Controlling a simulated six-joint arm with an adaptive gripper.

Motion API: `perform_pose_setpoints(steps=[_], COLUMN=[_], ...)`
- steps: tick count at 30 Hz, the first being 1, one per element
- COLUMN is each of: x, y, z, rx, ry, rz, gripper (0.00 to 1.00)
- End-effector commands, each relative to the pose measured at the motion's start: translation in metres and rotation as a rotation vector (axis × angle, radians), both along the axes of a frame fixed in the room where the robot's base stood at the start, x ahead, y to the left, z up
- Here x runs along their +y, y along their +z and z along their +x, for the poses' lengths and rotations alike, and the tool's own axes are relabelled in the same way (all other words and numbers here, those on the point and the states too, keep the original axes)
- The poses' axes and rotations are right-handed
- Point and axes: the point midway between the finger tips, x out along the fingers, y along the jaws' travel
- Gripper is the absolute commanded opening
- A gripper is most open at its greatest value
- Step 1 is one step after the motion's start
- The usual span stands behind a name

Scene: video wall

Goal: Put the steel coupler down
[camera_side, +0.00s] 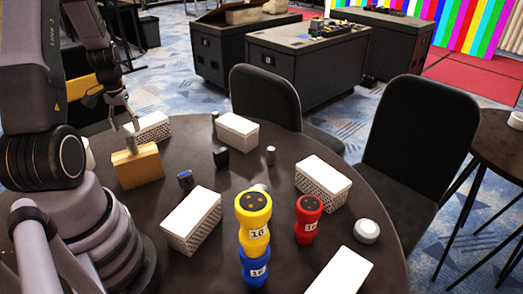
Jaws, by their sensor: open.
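My gripper (128,122) is at the left, above the far left part of the dark round table (240,160). Its fingers point down and are open. Just below the fingertips, a small grey piece (130,144), which looks like the steel coupler, stands upright at the tan wooden block (138,170). I cannot tell whether it rests on the block or just behind it, or whether a finger touches it. Another small grey metal cylinder (271,156) stands alone farther right.
White-topped boxes (192,215) (237,130) (322,178) stand around the table. A yellow dumbbell-shaped piece (253,218) is above a blue one (254,268), with a red one (308,220) to the right. Small dark pieces (221,157) (185,180) stand mid-table. Black chairs (415,140) flank the far edge.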

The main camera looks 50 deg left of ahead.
Motion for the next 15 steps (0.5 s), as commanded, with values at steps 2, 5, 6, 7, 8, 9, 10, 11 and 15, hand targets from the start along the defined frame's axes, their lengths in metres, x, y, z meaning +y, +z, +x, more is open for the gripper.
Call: perform_pose_setpoints(steps=[2,5,6,7,8,9,10,11,15], x=[0.001,0.002,0.001,0.001,0.001,0.001,0.001,0.001,-0.003], y=[0.021,0.043,0.051,0.057,0.062,0.068,0.072,0.075,0.089], z=[0.001,0.001,0.001,0.000,0.000,0.000,0.000,0.000,0.002], rx=[-0.005,-0.005,-0.004,-0.004,-0.003,-0.004,-0.003,-0.002,-0.004], ry=[0.000,0.000,0.000,0.000,0.000,0.000,0.000,0.000,-0.010], rz=[0.006,0.006,0.006,0.005,0.004,0.005,0.004,0.004,0.006], gripper=[0.56,0.56,0.56,0.56,0.56,0.56,0.56,0.56,0.56])
